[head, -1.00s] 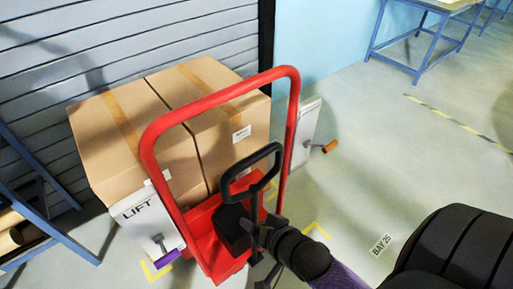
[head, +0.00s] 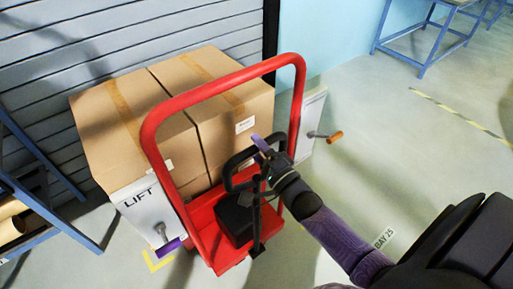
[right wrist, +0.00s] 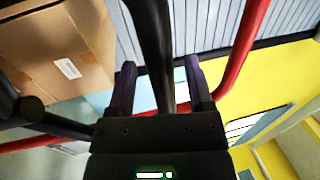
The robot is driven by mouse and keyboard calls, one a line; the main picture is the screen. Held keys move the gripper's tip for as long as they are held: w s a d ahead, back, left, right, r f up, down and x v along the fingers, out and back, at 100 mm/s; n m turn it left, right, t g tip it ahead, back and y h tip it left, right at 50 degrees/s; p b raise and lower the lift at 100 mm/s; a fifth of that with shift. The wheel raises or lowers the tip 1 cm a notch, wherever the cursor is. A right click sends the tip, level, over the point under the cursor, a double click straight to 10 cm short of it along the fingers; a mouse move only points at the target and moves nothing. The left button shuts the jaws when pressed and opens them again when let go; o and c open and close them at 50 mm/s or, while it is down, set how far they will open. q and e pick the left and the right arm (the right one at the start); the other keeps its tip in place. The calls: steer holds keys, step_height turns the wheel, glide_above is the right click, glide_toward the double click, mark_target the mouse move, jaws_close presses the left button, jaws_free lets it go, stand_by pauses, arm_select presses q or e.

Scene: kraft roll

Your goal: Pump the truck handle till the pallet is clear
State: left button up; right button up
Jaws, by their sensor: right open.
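The red truck (head: 150,130) stands before two cardboard boxes (head: 125,135), (head: 240,110), its tall red hoop rising in front of them. Its black handle (head: 231,172) is a loop above a black pump block (head: 234,220) on the red base. My right gripper (head: 262,146) is at the upper right of the handle loop. In the right wrist view, my open right gripper (right wrist: 160,82) has a black bar of the handle (right wrist: 155,45) running between its purple fingers. Whether the fingers touch it I cannot tell. The pallet is hidden by the boxes and truck. My left gripper is out of view.
A white LIFT unit (head: 146,205) with a purple-gripped crank (head: 168,243) stands left of the truck; another white unit (head: 310,125) with an orange-gripped crank (head: 334,136) stands right. Blue-framed racks flank the scene. The floor (head: 400,150) at right is clear.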

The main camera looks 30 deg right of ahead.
steer(key=shift+w, duration=0.15)
jaws_close()
stand_by(1.4)
